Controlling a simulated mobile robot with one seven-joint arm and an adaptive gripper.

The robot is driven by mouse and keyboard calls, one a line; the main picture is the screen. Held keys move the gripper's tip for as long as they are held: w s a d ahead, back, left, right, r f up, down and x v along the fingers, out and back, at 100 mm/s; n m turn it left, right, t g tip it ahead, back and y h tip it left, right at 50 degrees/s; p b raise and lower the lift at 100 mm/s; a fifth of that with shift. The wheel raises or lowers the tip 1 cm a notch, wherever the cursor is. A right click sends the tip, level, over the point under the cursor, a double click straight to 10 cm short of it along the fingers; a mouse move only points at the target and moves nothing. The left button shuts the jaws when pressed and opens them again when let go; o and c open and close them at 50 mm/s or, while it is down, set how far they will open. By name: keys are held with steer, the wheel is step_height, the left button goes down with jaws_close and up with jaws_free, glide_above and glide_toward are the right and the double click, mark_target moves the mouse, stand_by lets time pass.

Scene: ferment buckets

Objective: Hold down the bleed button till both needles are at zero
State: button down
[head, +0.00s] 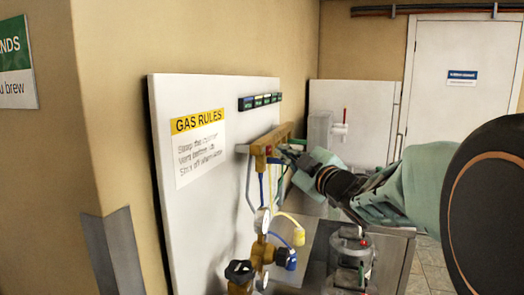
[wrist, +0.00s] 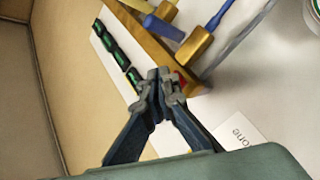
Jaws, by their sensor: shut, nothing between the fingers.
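My gripper (head: 284,154) is shut and empty, with its fingertips at the brass manifold (head: 268,137) on the white panel. In the wrist view my gripper (wrist: 161,78) has its fingertips together in front of the brown manifold bar (wrist: 150,42). A small red part (wrist: 184,79) shows just beside the fingertips, partly hidden; I cannot tell whether it is the bleed button or whether they touch it. Two small round gauges, an upper one (head: 262,220) and a lower one (head: 262,282), show on the brass regulator. Their needles are too small to read.
A white panel (head: 215,210) carries a yellow-headed gas rules sign (head: 198,124) and a row of dark green tags (head: 261,101). Blue and yellow hoses hang below the manifold. A black knob (head: 239,271) and a steel vessel (head: 350,250) stand lower down.

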steer(key=shift+d, duration=0.1)
steer(key=d, duration=0.1)
steer(key=s+d, duration=0.1)
steer(key=d, duration=0.1)
steer(key=s+d, duration=0.1)
steer(key=shift+d+p, duration=0.25)
steer(key=shift+p, duration=0.05)
